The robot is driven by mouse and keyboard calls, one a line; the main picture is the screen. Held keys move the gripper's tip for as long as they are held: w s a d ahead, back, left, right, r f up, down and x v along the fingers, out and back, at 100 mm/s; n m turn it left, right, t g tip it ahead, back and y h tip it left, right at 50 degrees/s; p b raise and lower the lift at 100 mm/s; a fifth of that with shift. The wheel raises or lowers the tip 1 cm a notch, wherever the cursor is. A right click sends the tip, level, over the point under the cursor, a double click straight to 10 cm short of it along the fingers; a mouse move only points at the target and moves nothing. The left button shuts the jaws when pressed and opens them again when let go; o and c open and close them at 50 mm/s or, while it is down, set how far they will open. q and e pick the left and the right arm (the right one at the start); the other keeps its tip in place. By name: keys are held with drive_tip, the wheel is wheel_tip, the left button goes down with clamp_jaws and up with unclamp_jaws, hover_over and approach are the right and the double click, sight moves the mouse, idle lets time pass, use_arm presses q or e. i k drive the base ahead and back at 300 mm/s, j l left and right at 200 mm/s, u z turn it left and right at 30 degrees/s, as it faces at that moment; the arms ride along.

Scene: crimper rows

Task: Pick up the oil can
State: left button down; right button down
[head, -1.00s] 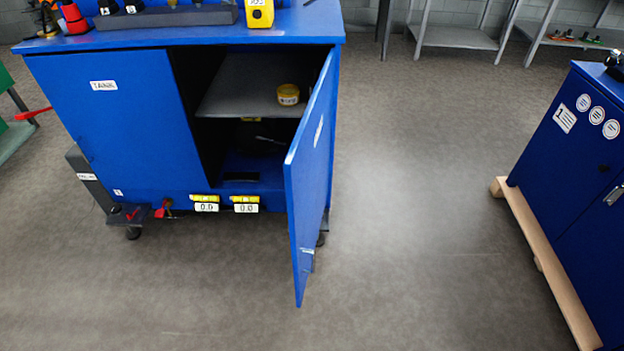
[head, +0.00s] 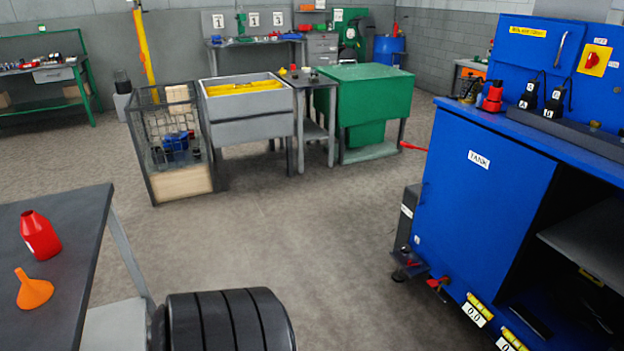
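A red can with a narrow neck (head: 40,235), which looks like the oil can, stands on the dark table (head: 75,262) at the left. An orange funnel (head: 33,290) sits on the same table, nearer to me. A smaller red can-like thing (head: 492,98) stands on top of the blue cabinet at the right; I cannot tell exactly what it is. Neither of my grippers shows in the head view.
A black ribbed round thing, like a tyre (head: 228,322), is at the bottom beside the table. The blue cabinet (head: 480,205) labelled TANK stands right. A wire crate (head: 170,145), grey bin (head: 250,128) and green bench (head: 362,95) stand further back. The floor between is clear.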

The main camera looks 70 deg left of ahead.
sight(38, 232)
drive_tip(key=u, duration=3.75)
drive_tip(key=i+l, duration=0.3)
drive_tip(key=l, duration=0.1)
